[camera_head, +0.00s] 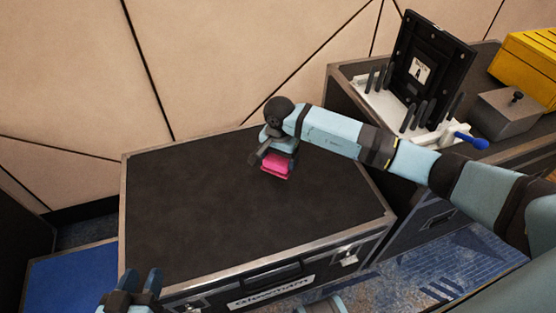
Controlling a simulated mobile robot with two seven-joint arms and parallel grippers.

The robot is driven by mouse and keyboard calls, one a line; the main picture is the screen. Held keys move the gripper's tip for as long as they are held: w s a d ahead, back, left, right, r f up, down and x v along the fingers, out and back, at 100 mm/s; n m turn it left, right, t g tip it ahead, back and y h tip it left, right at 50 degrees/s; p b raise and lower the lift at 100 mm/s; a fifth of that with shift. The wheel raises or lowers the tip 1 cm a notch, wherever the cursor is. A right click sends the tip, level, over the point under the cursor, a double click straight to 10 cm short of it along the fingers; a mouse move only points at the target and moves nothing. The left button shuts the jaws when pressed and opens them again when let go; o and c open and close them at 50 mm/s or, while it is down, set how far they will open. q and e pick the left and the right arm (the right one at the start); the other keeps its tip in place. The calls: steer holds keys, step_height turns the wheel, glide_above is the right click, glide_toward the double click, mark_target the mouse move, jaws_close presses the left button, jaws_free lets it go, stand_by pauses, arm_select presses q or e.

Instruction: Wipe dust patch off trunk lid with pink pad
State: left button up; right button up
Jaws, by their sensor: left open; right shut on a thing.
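The trunk (190,207) stands ahead of me with its dark flat lid facing up and metal edges around it. My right gripper (274,157) is over the right half of the lid, toward the back. It is shut on the pink pad (276,166), which is at or just above the lid; I cannot tell whether it touches. My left gripper (140,285) is open and empty at the trunk's front left edge, partly cut off by the frame. I cannot make out a dust patch on the lid; the arm and pad hide part of it.
A second case at the right carries a black panel (430,65) on a white rack, a blue-handled tool (471,140), a grey box (507,112) and a yellow box (528,62). A wall stands behind the trunk. The lid's left half is clear.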

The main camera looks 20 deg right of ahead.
steer(key=shift+r+p, duration=0.3)
steer(key=shift+r, duration=0.45)
steer(key=shift+r+p, duration=0.3)
steer(key=shift+r, duration=0.7)
arm_select(q)
steer(key=shift+g+y, duration=0.7)
steer(key=shift+g, duration=0.2)
steer(key=s+f, duration=0.1)
steer(key=s+a+f, duration=0.1)
steer(key=a+f, duration=0.1)
steer(key=shift+s+f, duration=0.25)
steer(key=shift+s, duration=0.15)
steer(key=shift+w+r, duration=0.1)
steer(key=shift+r, duration=0.05)
